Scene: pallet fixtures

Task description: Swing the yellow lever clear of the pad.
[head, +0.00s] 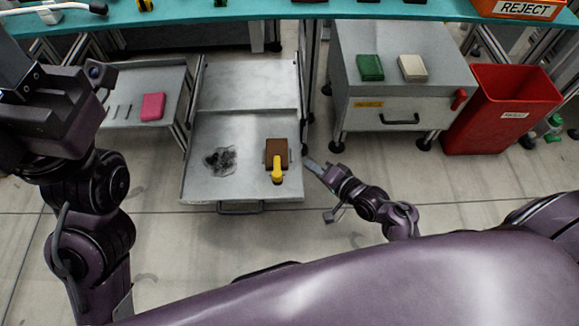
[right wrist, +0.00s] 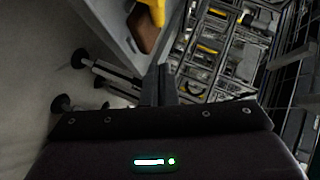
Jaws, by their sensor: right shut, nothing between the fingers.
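The yellow lever (head: 277,169) lies over the front part of a brown pad (head: 277,148) on the right side of a grey metal tray (head: 215,185). In the right wrist view the yellow lever (right wrist: 154,10) and the brown pad (right wrist: 143,34) show at the top, partly cut off. My right gripper (head: 309,162) is shut and empty, just right of the tray's right edge and apart from the lever. In the right wrist view its fingers (right wrist: 159,75) point toward the tray edge. My left arm is at the left; its fingertips cannot be made out.
A dark smudge (head: 220,160) marks the tray left of the pad. A pink block (head: 152,106) lies on a side shelf. A grey cabinet (head: 400,75) with green and cream blocks stands behind right, beside a red bin (head: 500,108). A teal bench (head: 250,10) runs along the back.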

